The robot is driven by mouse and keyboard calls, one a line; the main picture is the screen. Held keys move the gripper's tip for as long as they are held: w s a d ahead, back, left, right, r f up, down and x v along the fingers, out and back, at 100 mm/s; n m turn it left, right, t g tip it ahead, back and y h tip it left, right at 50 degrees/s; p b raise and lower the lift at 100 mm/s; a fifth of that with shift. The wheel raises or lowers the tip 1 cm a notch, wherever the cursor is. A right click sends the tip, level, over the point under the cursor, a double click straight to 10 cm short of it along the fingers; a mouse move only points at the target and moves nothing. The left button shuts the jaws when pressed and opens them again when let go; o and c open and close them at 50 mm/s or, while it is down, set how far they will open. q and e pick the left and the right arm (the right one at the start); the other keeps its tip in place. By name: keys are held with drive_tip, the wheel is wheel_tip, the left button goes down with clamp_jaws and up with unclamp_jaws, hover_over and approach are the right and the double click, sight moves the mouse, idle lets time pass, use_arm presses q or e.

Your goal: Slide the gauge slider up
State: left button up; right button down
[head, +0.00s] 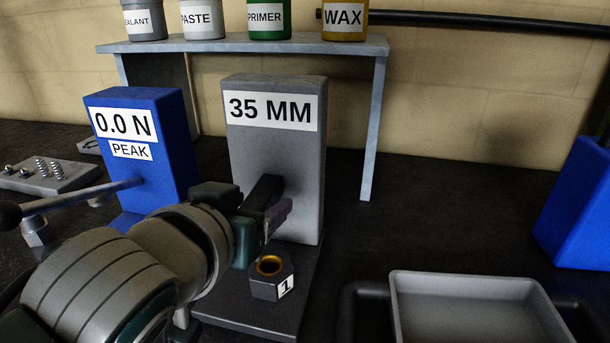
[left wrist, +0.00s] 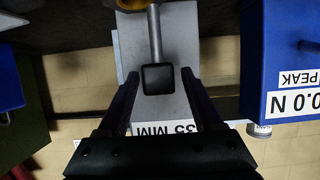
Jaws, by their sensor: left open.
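The gauge is a grey upright block (head: 300,150) labelled 35 MM; upside down, it also fills the middle of the left wrist view (left wrist: 183,42). Its slider shows there as a metal rod ending in a square black knob (left wrist: 158,78). My left gripper (head: 266,206) is in front of the gauge's face and partly hides the slider in the head view. In the left wrist view its two dark fingers are open, one on each side of the knob, with a visible gap on both sides. My right gripper is not in view.
A blue block (head: 165,185) reading 0.0 N PEAK, with a lever, stands left of the gauge. A small holder (head: 270,281) marked 1 with a gold ring sits below the slider. A grey tray (head: 470,280) lies at right. A shelf (head: 240,47) with several pots stands behind.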

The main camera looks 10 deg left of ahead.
use_arm(q)
drive_tip(key=shift+x, duration=0.9)
clamp_jaws()
idle(0.9)
